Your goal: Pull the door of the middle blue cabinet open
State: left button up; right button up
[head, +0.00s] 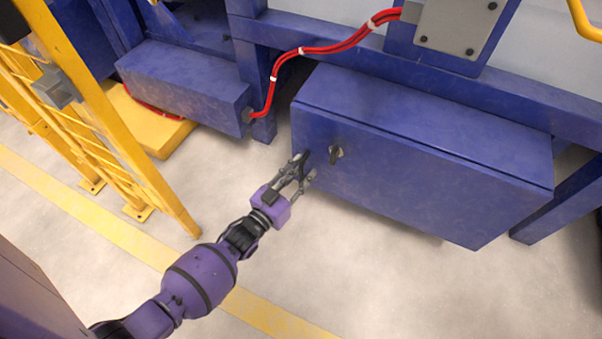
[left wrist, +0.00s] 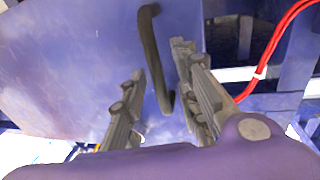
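The blue cabinet (head: 425,185) stands at centre right, and its front door looks closed. A dark bar handle (head: 305,158) is near the door's left edge, partly hidden by my fingers. My left gripper (head: 306,167) is at that handle with its fingers apart. In the left wrist view, the handle (left wrist: 154,60) runs between the two spread fingers of the left gripper (left wrist: 158,65), with gaps on both sides. I cannot tell whether a finger touches it. My right gripper is not in view.
A smaller blue box (head: 185,90) stands at the back left, joined to a red cable (head: 320,49). A yellow railing (head: 110,110) stands left of my arm. Blue frame beams run behind the cabinet. The floor in front of the cabinet is clear.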

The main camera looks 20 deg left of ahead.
pick_arm(q)
jog(key=shift+c, duration=0.4)
grip_shut()
